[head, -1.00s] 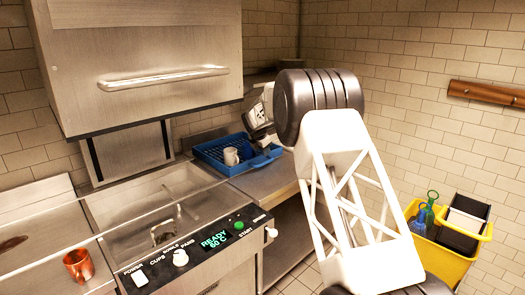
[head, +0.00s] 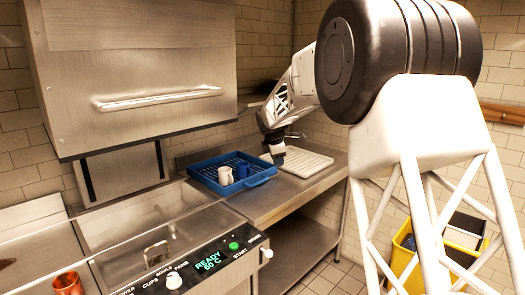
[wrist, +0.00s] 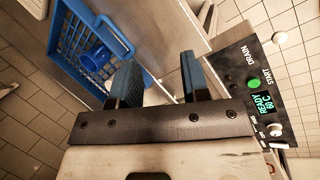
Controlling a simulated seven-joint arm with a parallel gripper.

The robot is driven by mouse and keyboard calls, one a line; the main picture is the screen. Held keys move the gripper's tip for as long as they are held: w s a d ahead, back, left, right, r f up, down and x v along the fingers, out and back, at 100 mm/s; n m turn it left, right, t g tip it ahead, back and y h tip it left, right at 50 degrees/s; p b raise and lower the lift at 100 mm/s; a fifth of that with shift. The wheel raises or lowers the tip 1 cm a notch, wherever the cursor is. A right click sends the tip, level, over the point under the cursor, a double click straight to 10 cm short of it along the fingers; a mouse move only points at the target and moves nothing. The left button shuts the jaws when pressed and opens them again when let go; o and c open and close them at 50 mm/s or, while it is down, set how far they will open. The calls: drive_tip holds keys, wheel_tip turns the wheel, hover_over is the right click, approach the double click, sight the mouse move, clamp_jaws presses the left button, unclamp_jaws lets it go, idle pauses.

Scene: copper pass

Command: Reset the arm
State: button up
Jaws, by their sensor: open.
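My gripper (head: 276,156) hangs over the counter at the right side of the blue rack, fingers pointing down. The wrist view shows its two dark blue fingers (wrist: 160,80) spread apart with nothing between them. My arm's large dark joint and white lattice link fill the right of the head view. Whether the fingertips touch anything is too small to tell.
A copper mug (head: 68,284) stands front left. The control panel (head: 215,262) reads READY 60 C. A yellow bucket (head: 405,243) stands at right.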

drive_tip(key=s+d+r+m, duration=0.2)
drive_tip(key=s+d+m, duration=0.1)
drive_tip(key=s, duration=0.7)
drive_tip(key=s+d+r+m+g, duration=0.1)
drive_tip(key=s+d+r+m, duration=0.25)
drive_tip(key=s, duration=0.75)
drive_tip(key=s+d+r+m, duration=0.2)
drive_tip(key=s+d+m, duration=0.1)
drive_tip(key=s, duration=0.7)
drive_tip(key=s+d+f+m, duration=0.1)
drive_tip(key=s+f+m, duration=0.2)
drive_tip(key=s, duration=0.8)
drive_tip(key=s+d+f+m+y, duration=0.1)
drive_tip(key=s+f+m, duration=0.2)
drive_tip(key=s, duration=0.8)
drive_tip(key=s+d+f+m, duration=0.1)
drive_tip(key=s+f+m, duration=0.2)
drive_tip(key=s, duration=0.7)
drive_tip(key=shift+s+d+m+g+y, duration=0.3)
drive_tip(key=shift+s+m, duration=0.1)
drive_tip(key=shift+m, duration=0.55)
